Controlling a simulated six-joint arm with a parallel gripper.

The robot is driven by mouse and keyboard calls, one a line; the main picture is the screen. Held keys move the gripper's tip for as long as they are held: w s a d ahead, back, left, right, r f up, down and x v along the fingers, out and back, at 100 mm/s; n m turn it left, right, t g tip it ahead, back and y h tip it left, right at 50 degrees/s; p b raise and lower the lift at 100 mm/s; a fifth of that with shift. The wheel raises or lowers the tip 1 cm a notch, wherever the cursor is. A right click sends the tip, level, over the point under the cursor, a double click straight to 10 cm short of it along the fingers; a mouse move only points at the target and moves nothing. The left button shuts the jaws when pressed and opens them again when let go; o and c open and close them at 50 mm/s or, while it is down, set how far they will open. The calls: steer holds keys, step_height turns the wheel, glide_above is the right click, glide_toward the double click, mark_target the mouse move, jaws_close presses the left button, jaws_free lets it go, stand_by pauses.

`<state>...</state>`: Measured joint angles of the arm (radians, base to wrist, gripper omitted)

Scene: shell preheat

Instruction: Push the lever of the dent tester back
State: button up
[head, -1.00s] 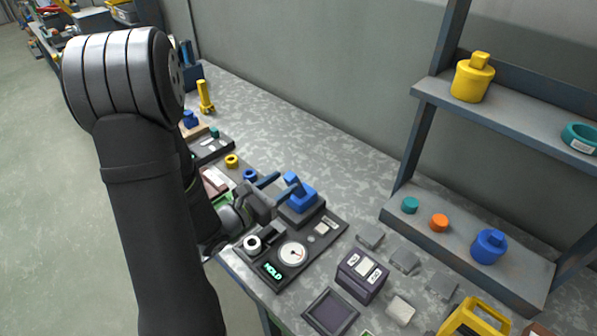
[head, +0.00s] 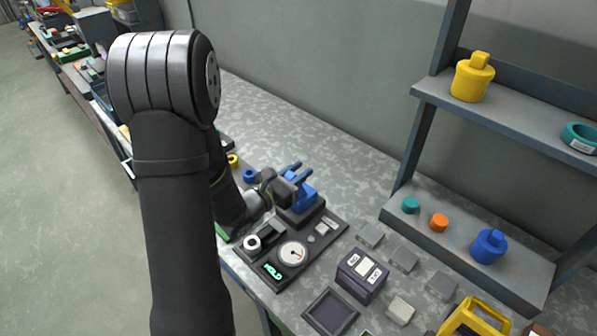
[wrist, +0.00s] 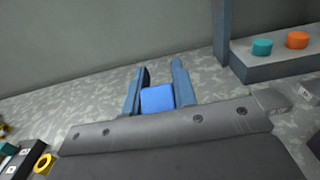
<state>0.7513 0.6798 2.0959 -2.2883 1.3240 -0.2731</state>
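The dent tester is a dark base plate (head: 268,290) with a round white gauge, a lit green display that seems to read HOLD, and a blue block (head: 303,203) on a raised dark mount at its far end. My gripper (head: 297,171) is at that block, its two blue-grey fingers apart and reaching over it. In the wrist view, the fingers (wrist: 157,78) stand apart with a blue part (wrist: 157,98) between them near their roots. The lever is largely hidden by the gripper, and contact cannot be made out.
A dark purple box (head: 360,277) and several grey pads stand to the right of the tester. A shelf rack (head: 470,262) with coloured cylinders stands further right. The bench behind the tester is clear.

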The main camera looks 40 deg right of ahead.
jaws_close()
steer(key=shift+d, duration=0.15)
steer(key=shift+d+r+y, duration=0.15)
steer(key=shift+d+y, duration=0.5)
steer(key=shift+y, duration=0.25)
steer(key=d+f+y, duration=0.2)
steer(key=d+y, duration=0.3)
steer(key=y, duration=0.2)
steer(key=shift+d, duration=0.35)
steer(key=shift+f, duration=0.2)
